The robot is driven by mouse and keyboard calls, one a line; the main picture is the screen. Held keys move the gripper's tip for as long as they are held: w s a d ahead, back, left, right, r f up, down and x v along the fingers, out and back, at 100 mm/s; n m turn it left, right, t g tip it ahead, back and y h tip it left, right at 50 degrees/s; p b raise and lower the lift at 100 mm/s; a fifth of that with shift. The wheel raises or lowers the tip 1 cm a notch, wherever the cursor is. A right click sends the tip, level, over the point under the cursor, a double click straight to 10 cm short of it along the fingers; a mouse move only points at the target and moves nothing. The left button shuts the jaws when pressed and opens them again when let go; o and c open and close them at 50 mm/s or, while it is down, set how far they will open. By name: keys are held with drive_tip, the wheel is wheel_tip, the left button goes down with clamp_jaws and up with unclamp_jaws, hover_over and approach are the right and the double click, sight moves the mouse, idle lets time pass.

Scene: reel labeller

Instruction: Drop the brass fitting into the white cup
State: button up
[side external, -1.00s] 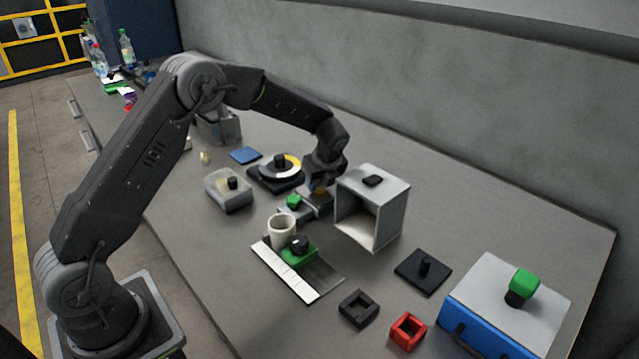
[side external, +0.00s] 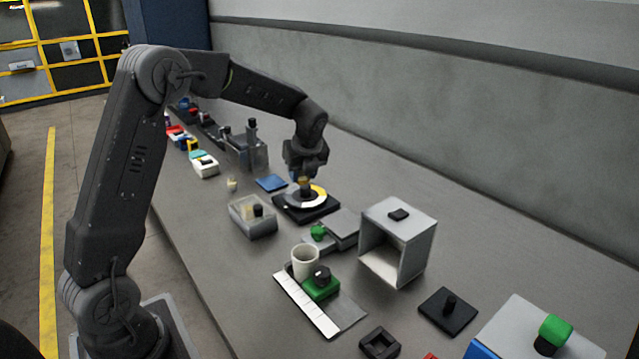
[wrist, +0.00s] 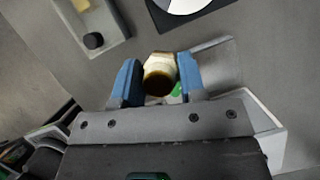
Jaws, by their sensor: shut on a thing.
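My gripper (side external: 304,183) is shut on the brass fitting (wrist: 160,76) and holds it in the air. In the wrist view the fitting is a brass hexagonal piece between the blue fingers. In the side view only a small part of the fitting (side external: 304,184) shows, in front of the black and white reel. The white cup (side external: 303,264) stands upright with its open top up, nearer the camera than my gripper and well apart from it. It is beside a green block with a black knob. The cup's inside bottom is hidden, and I cannot make the cup out in the wrist view.
The reel sits on a black base (side external: 328,209). Grey blocks with a green knob (side external: 318,233) lie between the reel and cup. An open grey box (side external: 412,236) stands to the right, a clear bin (side external: 253,228) to the left. Bare table lies along the back wall.

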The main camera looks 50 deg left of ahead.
drive_tip(key=s+d+f, duration=0.1)
drive_tip(key=s+d, duration=0.9)
drive_tip(key=d, duration=0.5)
drive_tip(key=shift+w+f, duration=0.1)
drive_tip(key=shift+f, duration=2.25)
drive_tip(key=shift+c, duration=0.4)
drive_tip(key=o, duration=1.1)
drive_tip(key=v, duration=1.4)
